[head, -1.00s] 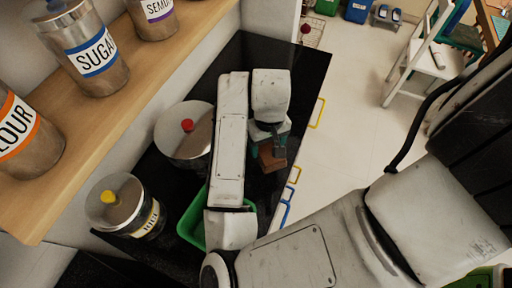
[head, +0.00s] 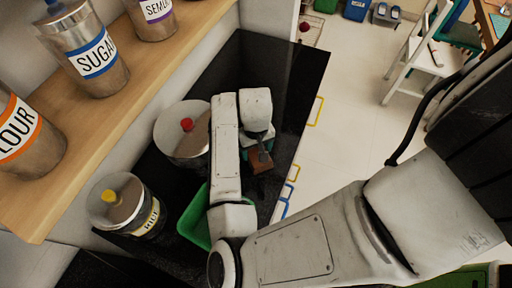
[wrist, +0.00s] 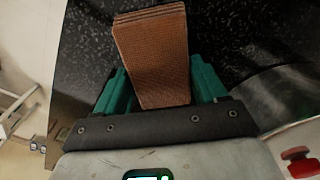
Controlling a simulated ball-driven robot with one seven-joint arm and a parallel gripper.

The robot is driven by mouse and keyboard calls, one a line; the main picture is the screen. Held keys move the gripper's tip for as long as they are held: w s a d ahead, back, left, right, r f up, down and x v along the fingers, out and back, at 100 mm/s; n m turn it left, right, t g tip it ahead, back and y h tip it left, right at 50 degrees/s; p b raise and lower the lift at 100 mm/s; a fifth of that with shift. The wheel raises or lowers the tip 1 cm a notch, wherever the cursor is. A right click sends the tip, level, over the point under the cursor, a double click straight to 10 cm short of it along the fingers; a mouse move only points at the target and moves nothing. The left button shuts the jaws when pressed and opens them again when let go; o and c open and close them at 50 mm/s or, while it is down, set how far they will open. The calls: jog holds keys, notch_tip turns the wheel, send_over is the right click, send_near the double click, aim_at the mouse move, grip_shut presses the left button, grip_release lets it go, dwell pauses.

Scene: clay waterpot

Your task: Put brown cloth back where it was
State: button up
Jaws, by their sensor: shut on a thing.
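The brown cloth (wrist: 152,55) is a folded, layered rectangle with a woven look. It stands between the green fingers of my gripper (wrist: 160,88) in the wrist view, and the gripper is shut on it. In the head view the cloth (head: 261,161) shows below my gripper (head: 262,150), over the black counter (head: 280,75) near its right edge. I cannot tell whether the cloth touches the counter.
A metal lidded pot with a red knob (head: 183,130) stands left of my arm. A yellow-knobbed jar (head: 127,208) and a green tray (head: 192,222) are nearer. A wooden shelf (head: 150,75) holds labelled canisters. The far counter is clear.

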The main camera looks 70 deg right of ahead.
aim_at(256, 150)
jog(key=shift+f, duration=0.15)
jog(key=o, duration=1.2)
notch_tip(256, 150, up, 12)
jog(key=shift+r, duration=0.2)
